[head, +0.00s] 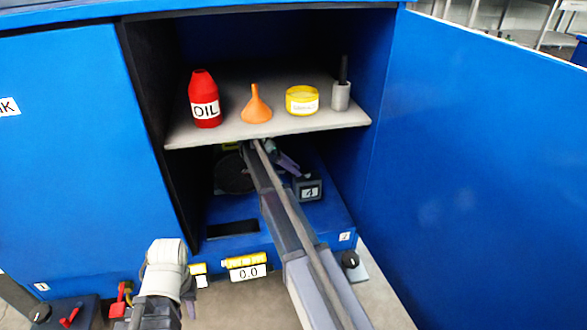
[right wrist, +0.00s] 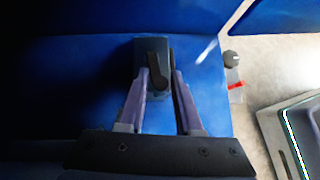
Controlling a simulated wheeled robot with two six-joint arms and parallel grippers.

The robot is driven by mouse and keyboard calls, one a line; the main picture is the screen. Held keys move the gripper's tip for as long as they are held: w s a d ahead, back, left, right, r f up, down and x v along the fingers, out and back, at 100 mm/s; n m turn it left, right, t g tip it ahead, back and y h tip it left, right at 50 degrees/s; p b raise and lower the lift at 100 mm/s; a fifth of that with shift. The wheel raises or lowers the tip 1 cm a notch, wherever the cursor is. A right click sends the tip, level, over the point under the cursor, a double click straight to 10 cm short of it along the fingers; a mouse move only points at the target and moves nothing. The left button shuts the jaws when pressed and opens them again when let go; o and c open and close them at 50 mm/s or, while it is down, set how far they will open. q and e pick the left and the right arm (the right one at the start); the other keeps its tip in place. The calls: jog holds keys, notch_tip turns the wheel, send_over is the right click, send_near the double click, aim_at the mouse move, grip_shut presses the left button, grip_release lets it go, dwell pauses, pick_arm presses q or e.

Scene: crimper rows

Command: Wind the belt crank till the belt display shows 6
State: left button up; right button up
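In the right wrist view, a dark crank handle (right wrist: 157,78) stands on a dark block (right wrist: 141,52) over a blue surface. My right gripper (right wrist: 161,76) has its two purple fingers on either side of the handle. The left finger is close to it; a small gap shows at the right finger. In the head view my right arm reaches in under the shelf, and its gripper (head: 284,160) is partly hidden. A white display (head: 248,273) on the front edge reads 0.0; the yellow label above it is unreadable. My left gripper (head: 160,305) is low at left, its fingers unclear.
A shelf (head: 275,128) above my right arm holds a red oil bottle (head: 204,98), an orange funnel (head: 256,104), a yellow tin (head: 302,100) and a grey cup (head: 341,96). A dark box marked 4 (head: 308,188) stands inside. An open blue door (head: 480,150) bounds the right.

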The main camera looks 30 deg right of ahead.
jog(key=shift+o, duration=1.2)
jog(key=shift+s, duration=0.1)
